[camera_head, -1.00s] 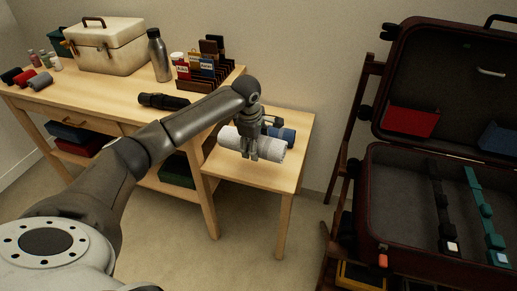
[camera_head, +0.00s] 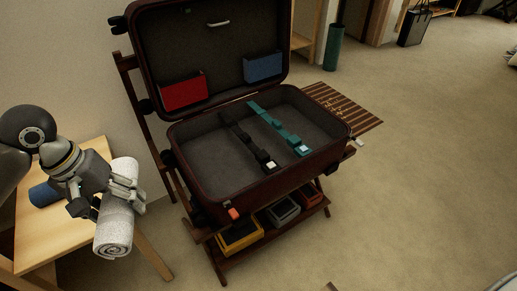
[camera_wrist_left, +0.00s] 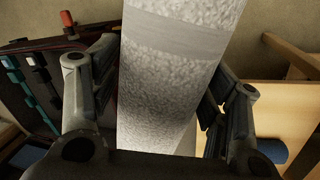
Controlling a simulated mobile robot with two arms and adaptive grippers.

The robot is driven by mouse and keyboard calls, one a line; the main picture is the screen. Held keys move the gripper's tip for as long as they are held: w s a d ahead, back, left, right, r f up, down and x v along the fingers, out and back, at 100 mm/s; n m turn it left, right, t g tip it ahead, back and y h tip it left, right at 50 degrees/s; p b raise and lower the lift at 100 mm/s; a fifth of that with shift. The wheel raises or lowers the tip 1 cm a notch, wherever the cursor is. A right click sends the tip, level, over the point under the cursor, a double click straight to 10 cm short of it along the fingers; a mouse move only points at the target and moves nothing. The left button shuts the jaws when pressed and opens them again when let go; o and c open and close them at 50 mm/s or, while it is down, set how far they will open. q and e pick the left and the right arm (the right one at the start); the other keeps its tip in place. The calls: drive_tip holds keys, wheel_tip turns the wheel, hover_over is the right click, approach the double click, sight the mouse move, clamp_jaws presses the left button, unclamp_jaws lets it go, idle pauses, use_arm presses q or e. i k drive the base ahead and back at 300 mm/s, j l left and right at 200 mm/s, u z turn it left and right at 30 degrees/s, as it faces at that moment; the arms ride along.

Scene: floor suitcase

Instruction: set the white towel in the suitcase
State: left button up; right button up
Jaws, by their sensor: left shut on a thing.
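My left gripper (camera_head: 112,192) is shut on the rolled white towel (camera_head: 114,238) and holds it up beside the small wooden table. In the left wrist view the towel (camera_wrist_left: 171,85) lies between the two fingers of the gripper (camera_wrist_left: 160,100). The open suitcase (camera_head: 228,192) stands on a wooden rack to the right of the towel, apart from it. Its grey base has a black strap (camera_head: 246,141) and a teal strap (camera_head: 277,127) across it, with free room on the left. My right gripper is not in view.
A blue roll (camera_head: 42,194) lies on the small table (camera_head: 40,232). The suitcase lid stands raised at the back, with a red pouch (camera_head: 184,92) and a blue pouch (camera_head: 264,67). Several bins, one yellow (camera_head: 240,236), sit on the rack's lower shelf.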

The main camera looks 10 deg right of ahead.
sight(218, 168)
drive_tip(key=z, duration=1.65)
drive_tip(key=j+z, duration=0.1)
drive_tip(key=j, duration=0.35)
drive_tip(key=k+j+z, duration=0.1)
drive_tip(key=j, duration=0.3)
drive_tip(key=k+j, duration=0.1)
drive_tip(key=j, duration=0.35)
drive_tip(key=j+z, duration=0.15)
drive_tip(key=j, duration=0.25)
drive_tip(key=k+j+z, duration=0.1)
drive_tip(key=j, duration=0.35)
drive_tip(key=k, duration=0.05)
